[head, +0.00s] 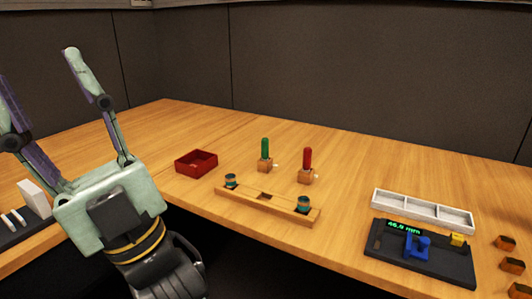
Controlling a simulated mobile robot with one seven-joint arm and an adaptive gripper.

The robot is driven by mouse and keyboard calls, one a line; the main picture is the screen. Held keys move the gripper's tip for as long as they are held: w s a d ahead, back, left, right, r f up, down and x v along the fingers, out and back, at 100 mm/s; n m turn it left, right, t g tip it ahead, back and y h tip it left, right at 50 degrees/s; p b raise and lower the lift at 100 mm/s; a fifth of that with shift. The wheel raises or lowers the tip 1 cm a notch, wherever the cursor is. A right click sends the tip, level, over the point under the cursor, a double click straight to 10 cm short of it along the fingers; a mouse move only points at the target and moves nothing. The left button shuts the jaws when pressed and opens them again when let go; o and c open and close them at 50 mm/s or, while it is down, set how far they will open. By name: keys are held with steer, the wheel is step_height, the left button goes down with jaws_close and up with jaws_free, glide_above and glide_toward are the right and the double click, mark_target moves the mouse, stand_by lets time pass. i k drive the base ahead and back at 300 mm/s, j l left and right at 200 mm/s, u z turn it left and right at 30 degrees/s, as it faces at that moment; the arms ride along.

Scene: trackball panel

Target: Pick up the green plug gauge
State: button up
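The green plug gauge (265,149) stands upright in a small wooden block (265,165) near the middle of the desk in the head view. A similar red gauge (307,159) stands in its own wooden block (308,176) to the right. My gripper (38,82) is at the left of the view, its fingers spread wide and pointing up. It is open and empty, well to the left of the green gauge and apart from it. The gauge's lower end is hidden in its block.
A red open box (196,163) lies left of the gauges. A wooden bar with two dark round pieces (268,205) lies in front. A white divided tray (422,211) and a black measuring device (420,258) stand at right, near small orange-brown blocks (505,243). A grey partition (330,70) closes the back.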

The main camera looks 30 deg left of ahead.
mark_target(265, 142)
steer(key=j+u, duration=0.1)
steer(key=u, duration=0.3)
steer(key=j+u, duration=0.15)
steer(key=u, duration=0.3)
steer(key=j+u, duration=0.15)
steer(key=u, duration=0.25)
steer(key=j+u, duration=0.15)
steer(key=u, duration=0.25)
